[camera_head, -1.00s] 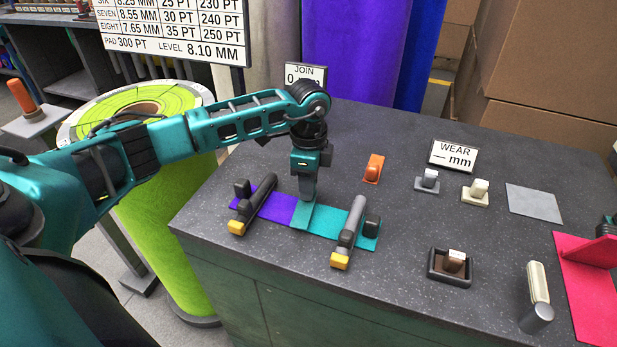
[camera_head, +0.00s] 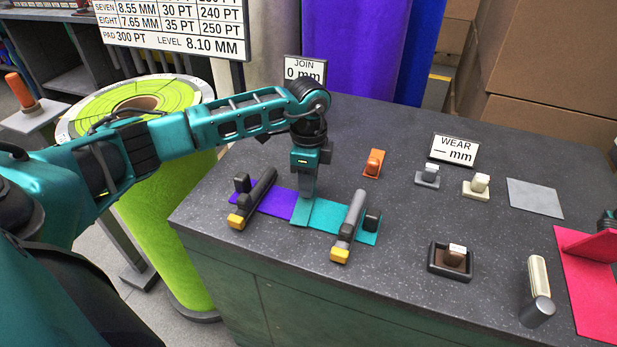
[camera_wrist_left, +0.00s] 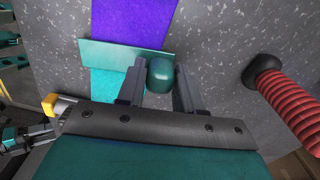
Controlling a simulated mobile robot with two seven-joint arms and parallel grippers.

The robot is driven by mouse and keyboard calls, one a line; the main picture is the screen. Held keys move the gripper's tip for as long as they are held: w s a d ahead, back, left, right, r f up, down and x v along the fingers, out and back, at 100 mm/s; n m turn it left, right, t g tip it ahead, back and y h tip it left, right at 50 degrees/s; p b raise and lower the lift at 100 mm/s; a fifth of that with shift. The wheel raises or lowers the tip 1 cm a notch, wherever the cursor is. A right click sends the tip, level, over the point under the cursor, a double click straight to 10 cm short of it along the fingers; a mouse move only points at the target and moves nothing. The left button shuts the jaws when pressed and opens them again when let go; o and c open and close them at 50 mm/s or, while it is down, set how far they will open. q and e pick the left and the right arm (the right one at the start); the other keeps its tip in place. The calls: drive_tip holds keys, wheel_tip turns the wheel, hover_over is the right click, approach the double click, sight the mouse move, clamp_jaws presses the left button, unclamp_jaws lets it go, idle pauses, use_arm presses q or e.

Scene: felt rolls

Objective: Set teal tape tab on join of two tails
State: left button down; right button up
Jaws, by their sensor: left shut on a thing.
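A purple tail (camera_head: 277,203) and a teal tail (camera_head: 335,222) lie end to end on the dark bench; they also show in the wrist view as purple (camera_wrist_left: 128,22) and teal (camera_wrist_left: 105,85). The teal tape tab (camera_wrist_left: 112,54) lies across their join in the wrist view. My left gripper (camera_head: 307,192) points down over the join. Its fingers (camera_wrist_left: 158,85) are shut on the tab's rounded teal knob (camera_wrist_left: 160,73). I cannot tell whether the tab touches the felt all along. Only a teal and black part shows at the right edge, perhaps my right gripper (camera_head: 607,219).
A left clamp (camera_head: 262,190) and a right clamp (camera_head: 350,222) with yellow ends cross the tails. The join sign (camera_head: 304,70) reads 0 mm. An orange block (camera_head: 374,163), several small tools and pink felt (camera_head: 585,285) lie to the right. Boxes stand behind.

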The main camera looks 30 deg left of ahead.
use_arm(q)
drive_tip(key=shift+f, duration=0.1)
drive_tip(key=c, duration=0.7)
unclamp_jaws()
drive_tip(key=shift+o, duration=0.2)
wheel_tip(320, 180, up, 13)
